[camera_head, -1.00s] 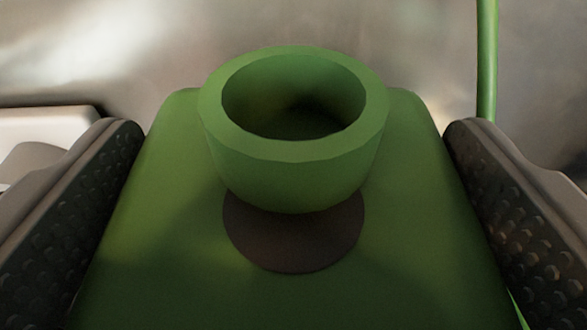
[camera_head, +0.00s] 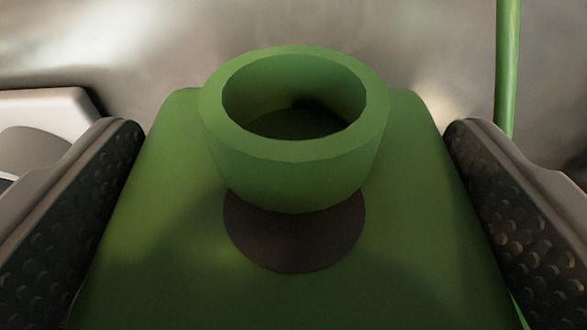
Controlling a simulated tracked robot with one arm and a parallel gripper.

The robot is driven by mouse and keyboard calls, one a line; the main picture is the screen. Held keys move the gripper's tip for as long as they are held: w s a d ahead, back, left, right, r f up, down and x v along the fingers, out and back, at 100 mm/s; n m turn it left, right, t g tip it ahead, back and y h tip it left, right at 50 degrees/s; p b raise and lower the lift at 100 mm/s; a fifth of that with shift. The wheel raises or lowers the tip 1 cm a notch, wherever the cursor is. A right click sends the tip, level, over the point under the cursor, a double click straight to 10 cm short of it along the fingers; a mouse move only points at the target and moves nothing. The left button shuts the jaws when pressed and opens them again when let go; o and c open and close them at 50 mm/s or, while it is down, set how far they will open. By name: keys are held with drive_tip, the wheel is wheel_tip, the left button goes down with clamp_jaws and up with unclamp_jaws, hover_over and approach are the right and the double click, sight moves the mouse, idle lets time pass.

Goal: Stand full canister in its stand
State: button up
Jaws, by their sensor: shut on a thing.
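A green canister (camera_head: 400,240) fills the middle of the view, with its round open neck (camera_head: 290,175) toward me and a dark round patch (camera_head: 294,240) below the neck. The inside of the neck is dark, and I cannot tell what it holds. My gripper (camera_head: 293,190) is shut on the canister, with one dark, studded finger pad along its left side and one along its right. The canister's lower part is hidden. I cannot make out the stand for certain; a thin green upright bar (camera_head: 507,70) shows behind the right finger and may belong to it.
A blurred, shiny grey metal surface (camera_head: 150,45) fills the background. A white object with a rounded grey part (camera_head: 50,105) stands at the left edge, partly behind the left finger. The green bar is close on the right.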

drive_tip(key=o, duration=1.9)
drive_tip(key=shift+c, duration=1.1)
drive_tip(key=shift+s, duration=0.1)
drive_tip(key=shift+s+a+r+b, duration=0.15)
drive_tip(key=shift+s+b, duration=0.3)
drive_tip(key=shift+s, duration=0.65)
drive_tip(key=shift+s+d+r+b, duration=0.1)
drive_tip(key=shift+s+r+b, duration=0.3)
drive_tip(key=shift+s, duration=0.75)
drive_tip(key=shift+s+a+r+b, duration=0.1)
drive_tip(key=shift+s+b, duration=0.4)
drive_tip(key=shift+s, duration=0.6)
